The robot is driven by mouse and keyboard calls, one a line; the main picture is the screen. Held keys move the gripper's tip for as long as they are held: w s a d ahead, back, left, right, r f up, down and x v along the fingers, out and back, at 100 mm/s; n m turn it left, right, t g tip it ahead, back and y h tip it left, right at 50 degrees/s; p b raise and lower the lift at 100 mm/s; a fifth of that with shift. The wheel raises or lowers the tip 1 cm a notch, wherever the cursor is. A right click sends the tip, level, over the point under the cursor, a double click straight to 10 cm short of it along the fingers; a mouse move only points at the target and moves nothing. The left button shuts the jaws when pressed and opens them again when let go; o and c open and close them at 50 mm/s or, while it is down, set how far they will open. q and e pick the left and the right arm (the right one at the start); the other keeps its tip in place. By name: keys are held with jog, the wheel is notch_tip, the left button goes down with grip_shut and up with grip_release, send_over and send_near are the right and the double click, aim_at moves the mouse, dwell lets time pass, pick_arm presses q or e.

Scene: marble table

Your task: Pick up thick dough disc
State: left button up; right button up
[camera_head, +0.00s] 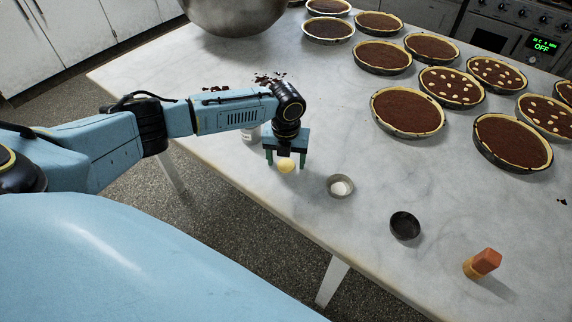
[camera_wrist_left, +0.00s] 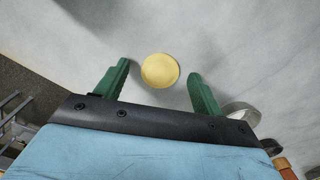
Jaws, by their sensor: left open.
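The thick dough disc (camera_head: 286,166) is a small pale yellow round on the marble table, near its front edge. In the left wrist view the disc (camera_wrist_left: 160,70) lies just beyond and between the two green fingertips, with clear space on both sides. My left gripper (camera_head: 286,162) points down over the disc, with one finger to each side of it. It also shows in the left wrist view (camera_wrist_left: 158,78), open and empty. I cannot tell how high the fingertips are above the table. My right gripper is not in view.
A small bowl with white content (camera_head: 340,186) stands close to the right of the gripper. A dark round tin (camera_head: 405,226) and an orange-topped object (camera_head: 483,263) stand further right. Several filled tarts (camera_head: 408,111) cover the back right. A large metal bowl (camera_head: 235,14) is at the back.

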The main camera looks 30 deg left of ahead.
aim_at(286, 164)
pick_arm(q)
jog(key=shift+f, duration=0.1)
jog(key=c, duration=0.8)
notch_tip(286, 164, up, 10)
jog(key=shift+r, duration=0.15)
